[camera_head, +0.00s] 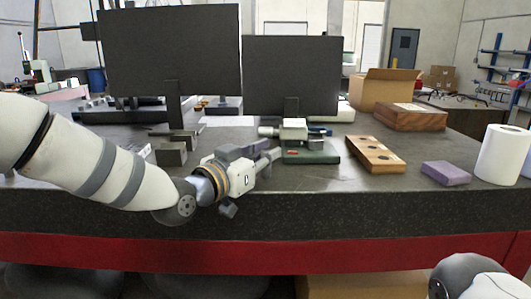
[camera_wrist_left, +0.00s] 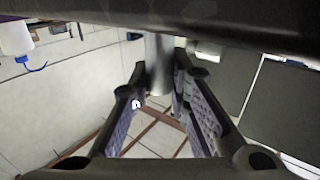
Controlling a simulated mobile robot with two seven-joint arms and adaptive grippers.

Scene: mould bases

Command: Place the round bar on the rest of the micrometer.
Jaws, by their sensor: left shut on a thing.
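The round bar (camera_wrist_left: 158,52) is a plain grey cylinder between the fingertips of my left gripper (camera_wrist_left: 161,78) in the left wrist view. The gripper is shut on it. In the head view my left gripper (camera_head: 266,156) is at the table's front, just left of the micrometer (camera_head: 293,130); the bar is hard to make out there. The micrometer has a pale body and stands on a green base (camera_head: 312,153). Its rest cannot be made out clearly. My right gripper is not in view; only part of my right arm shows at the lower right.
A grey block (camera_head: 171,154) stands left of my left gripper. A wooden block with dark holes (camera_head: 374,154), a purple block (camera_head: 446,173) and a white paper roll (camera_head: 502,154) are to the right. Two dark monitors (camera_head: 170,50) stand behind. The front strip of dark tabletop is mostly clear.

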